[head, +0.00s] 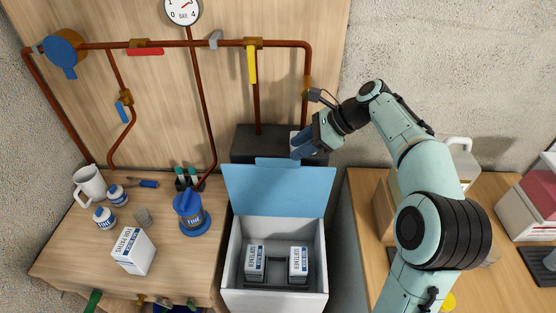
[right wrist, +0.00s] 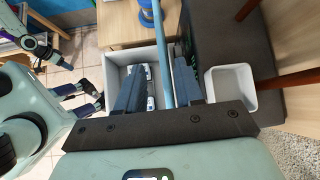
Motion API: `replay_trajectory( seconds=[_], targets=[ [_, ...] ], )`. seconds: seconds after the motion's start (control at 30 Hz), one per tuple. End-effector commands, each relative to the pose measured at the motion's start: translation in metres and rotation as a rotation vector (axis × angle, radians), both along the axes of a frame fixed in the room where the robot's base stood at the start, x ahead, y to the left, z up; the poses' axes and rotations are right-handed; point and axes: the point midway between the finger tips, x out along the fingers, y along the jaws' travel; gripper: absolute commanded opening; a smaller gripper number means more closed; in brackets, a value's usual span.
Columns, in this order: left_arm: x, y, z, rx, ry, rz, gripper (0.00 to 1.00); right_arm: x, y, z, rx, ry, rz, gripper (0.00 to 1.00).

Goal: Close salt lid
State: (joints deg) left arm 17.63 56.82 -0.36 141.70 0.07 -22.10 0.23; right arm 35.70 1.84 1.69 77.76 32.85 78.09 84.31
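The white salt box (head: 318,285) stands at the lower middle of the head view. Its blue lid (head: 277,190) is raised upright at the back; two white softener packs (head: 256,262) show inside. My right gripper (head: 301,153) is above the lid's top edge, right of its middle. In the right wrist view its fingers (right wrist: 157,80) are apart, with the blue lid (right wrist: 161,35) seen edge-on between them; I cannot tell whether they touch it. My left gripper (right wrist: 88,96) shows only in the right wrist view, at the left, with its fingers apart.
A dark grey block (head: 250,143) stands behind the lid, with a white tub (right wrist: 232,82) beside my right gripper. Copper pipes (head: 306,60) run along the back panel. The left bench (head: 75,245) holds a mug, jars, a carton and a blue filter housing (head: 190,212).

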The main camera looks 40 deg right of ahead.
Motion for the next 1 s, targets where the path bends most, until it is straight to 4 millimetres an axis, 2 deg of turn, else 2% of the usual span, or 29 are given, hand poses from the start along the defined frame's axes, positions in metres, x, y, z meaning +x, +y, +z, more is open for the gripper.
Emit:
replay_trajectory(
  seconds=[0.03, 0.3, 0.5, 0.8, 0.83, 0.93, 1.0],
  targets=[
    [-0.003, 0.0, -0.004, 0.0, 0.004, 0.0, 0.36, 0.005, 0.007, -0.011, 0.002, 0.005, 0.003, 0.36],
    [-0.008, 0.0, -0.01, 0.0, 0.01, -0.001, 0.36, 0.031, 0.031, -0.044, 0.002, 0.002, 0.001, 0.36],
    [-0.009, 0.0, -0.011, 0.0, 0.01, 0.0, 0.36, 0.04, 0.039, -0.055, 0.0, 0.0, 0.0, 0.36],
    [-0.009, 0.0, -0.011, 0.0, 0.01, 0.0, 0.36, 0.041, 0.04, -0.056, 0.0, 0.0, 0.0, 0.36],
    [-0.009, 0.0, -0.011, 0.0, 0.01, 0.0, 0.36, 0.042, 0.04, -0.056, 0.0, 0.0, 0.0, 0.33],
    [-0.009, 0.0, -0.011, 0.0, 0.01, 0.0, 0.36, 0.041, 0.04, -0.056, 0.0, -0.001, -0.001, 0.0],
    [-0.009, 0.0, -0.011, 0.0, 0.01, 0.0, 0.36, 0.041, 0.04, -0.056, 0.0, -0.001, -0.001, 0.0]
  ],
)
